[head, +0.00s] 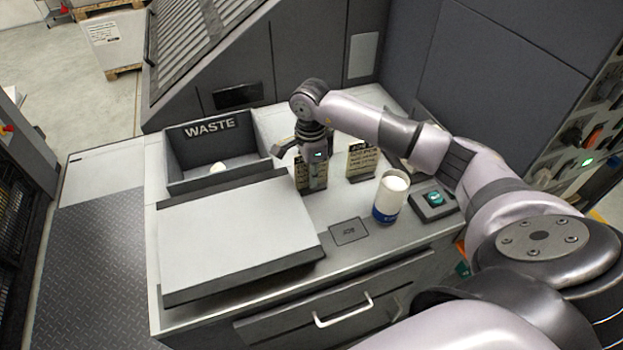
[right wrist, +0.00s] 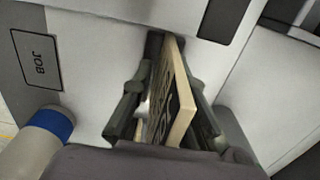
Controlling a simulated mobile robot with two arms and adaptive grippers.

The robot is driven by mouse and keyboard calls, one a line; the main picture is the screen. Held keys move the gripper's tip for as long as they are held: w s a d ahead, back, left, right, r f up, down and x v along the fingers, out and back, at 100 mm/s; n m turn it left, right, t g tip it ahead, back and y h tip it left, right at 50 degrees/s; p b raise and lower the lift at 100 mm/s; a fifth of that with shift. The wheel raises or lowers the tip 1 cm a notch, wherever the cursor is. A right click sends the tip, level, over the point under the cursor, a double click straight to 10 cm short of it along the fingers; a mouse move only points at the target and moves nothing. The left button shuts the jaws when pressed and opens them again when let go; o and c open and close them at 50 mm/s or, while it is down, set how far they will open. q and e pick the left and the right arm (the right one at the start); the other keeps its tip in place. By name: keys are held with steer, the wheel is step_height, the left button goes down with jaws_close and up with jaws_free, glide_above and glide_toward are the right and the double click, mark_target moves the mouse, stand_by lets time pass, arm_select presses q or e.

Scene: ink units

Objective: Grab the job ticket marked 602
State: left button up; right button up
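Two cream job tickets with dark print stand on the counter in the head view. One ticket (head: 301,184) is partly hidden behind my right gripper (head: 313,187); the other ticket (head: 361,161) stands to its right. Their numbers are too small or too hidden to read. In the right wrist view, my right gripper (right wrist: 163,125) points down with one finger on each side of a ticket (right wrist: 183,105). A gap shows between the left finger and the ticket's printed face, so the fingers look open around it. My left gripper is not in view.
A white cup with a blue band (head: 390,197) stands right of a flat JOB plate (head: 348,231). A box with a green button (head: 434,200) is at the right. A WASTE bin (head: 180,158) and a raised grey panel (head: 235,235) lie left.

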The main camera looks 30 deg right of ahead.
jaws_close()
steer(key=shift+r, duration=0.1)
stand_by(0.3)
